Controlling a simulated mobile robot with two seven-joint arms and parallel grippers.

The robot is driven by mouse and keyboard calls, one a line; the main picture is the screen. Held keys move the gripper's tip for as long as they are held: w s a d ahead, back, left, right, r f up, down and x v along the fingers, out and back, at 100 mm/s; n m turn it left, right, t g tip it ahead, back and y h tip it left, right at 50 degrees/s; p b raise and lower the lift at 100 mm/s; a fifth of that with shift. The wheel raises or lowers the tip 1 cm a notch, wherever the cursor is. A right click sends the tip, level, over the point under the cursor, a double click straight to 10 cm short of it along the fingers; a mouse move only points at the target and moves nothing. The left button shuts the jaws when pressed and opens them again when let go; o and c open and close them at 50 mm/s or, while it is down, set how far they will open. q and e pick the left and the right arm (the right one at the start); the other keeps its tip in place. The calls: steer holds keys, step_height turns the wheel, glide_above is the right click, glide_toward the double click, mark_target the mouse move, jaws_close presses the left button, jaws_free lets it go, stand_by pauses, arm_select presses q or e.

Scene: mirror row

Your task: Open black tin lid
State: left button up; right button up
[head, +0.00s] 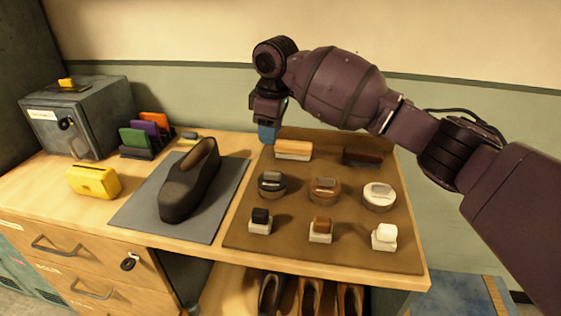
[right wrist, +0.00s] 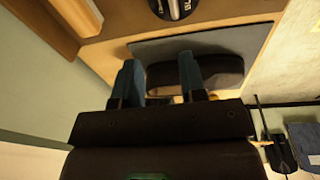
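The black tin (head: 272,184) is a low round tin on the brown mat, leftmost in the middle row. Its dark top carries a pale mark. My left gripper is not in view.
The brown mat (head: 240,229) also holds a brown tin (head: 325,190), a white tin (head: 379,196), two brushes behind and small blocks in front. Left of it, a dark shoe (head: 188,185) lies on a grey mat (head: 135,217). A yellow box (head: 94,182) stands farther left.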

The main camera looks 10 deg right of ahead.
mark_target(277, 173)
steer(key=shift+n+g+h, duration=0.3)
steer(key=shift+g+h, duration=0.1)
steer(key=shift+g, duration=0.3)
steer(key=f, duration=0.3)
steer(key=s+f+b, duration=0.1)
steer(key=f, duration=0.3)
steer(key=d+f+b, duration=0.1)
steer(key=f, duration=0.3)
steer(key=shift+s+d, duration=0.1)
steer(key=shift+s, duration=0.25)
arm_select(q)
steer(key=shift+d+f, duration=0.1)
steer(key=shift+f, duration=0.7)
arm_select(e)
steer(key=shift+r, duration=0.1)
jaws_close()
